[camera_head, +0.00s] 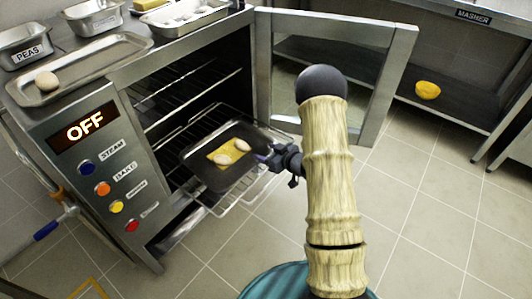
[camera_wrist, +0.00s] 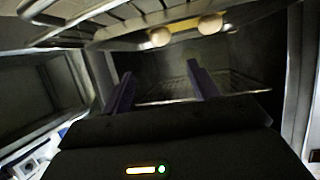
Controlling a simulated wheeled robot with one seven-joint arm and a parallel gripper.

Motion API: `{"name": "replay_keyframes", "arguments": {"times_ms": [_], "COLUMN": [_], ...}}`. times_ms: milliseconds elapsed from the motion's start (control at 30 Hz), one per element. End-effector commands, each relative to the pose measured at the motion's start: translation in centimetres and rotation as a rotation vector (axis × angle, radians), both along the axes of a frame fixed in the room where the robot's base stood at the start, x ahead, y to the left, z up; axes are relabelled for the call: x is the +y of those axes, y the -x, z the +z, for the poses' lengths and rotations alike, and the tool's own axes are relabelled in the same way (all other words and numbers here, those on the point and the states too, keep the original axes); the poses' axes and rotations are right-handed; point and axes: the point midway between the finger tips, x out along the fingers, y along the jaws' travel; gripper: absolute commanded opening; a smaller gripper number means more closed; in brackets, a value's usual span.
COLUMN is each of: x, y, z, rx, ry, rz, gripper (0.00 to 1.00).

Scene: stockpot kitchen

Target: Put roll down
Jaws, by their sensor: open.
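Two pale rolls, one at left (camera_head: 220,158) and one at right (camera_head: 242,145), lie on a yellow sheet (camera_head: 217,163) in a dark tray (camera_head: 205,178). The tray rests on the pulled-out rack (camera_head: 220,205) of the open oven. My gripper (camera_head: 262,156) is at the tray's right edge, beside the right roll. In the wrist view its two purple fingers (camera_wrist: 160,72) are apart with nothing between them. The rolls (camera_wrist: 160,37) (camera_wrist: 210,23) show beyond the fingertips there. Another roll (camera_head: 47,81) lies on a metal tray (camera_head: 100,60) on top of the oven.
The oven door (camera_head: 335,65) stands open behind my arm. The oven panel (camera_head: 85,130) reads OFF. Metal pans, one labelled PEAS (camera_head: 25,47), stand on the oven top. A yellow bowl (camera_head: 427,90) sits on the shelf at right. Tiled floor (camera_head: 420,200) is clear at right.

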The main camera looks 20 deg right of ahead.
Motion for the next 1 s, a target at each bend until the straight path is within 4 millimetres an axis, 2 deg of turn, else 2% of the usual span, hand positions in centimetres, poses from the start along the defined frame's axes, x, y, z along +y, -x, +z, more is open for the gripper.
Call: {"name": "replay_keyframes", "arguments": {"times_ms": [133, 233, 367, 467, 567, 767, 1000], "x": [0.2, 0.1, -0.5, -1.0, -1.3, -0.8, 1.5], "y": [-0.1, -0.2, 0.2, 1.5, 3.5, 9.6, 19.5], "z": [0.4, 1.4, 3.7, 5.7, 7.6, 10.8, 13.8], "rx": [0.005, 0.031, 0.103, 0.186, 0.275, 0.479, 0.751], "ry": [0.012, 0.049, 0.129, 0.188, 0.233, 0.278, 0.268], "rz": [-0.005, -0.036, -0.118, -0.197, -0.271, -0.388, -0.462], "gripper": [0.60, 0.60, 0.60, 0.60, 0.60, 0.60, 0.60]}}
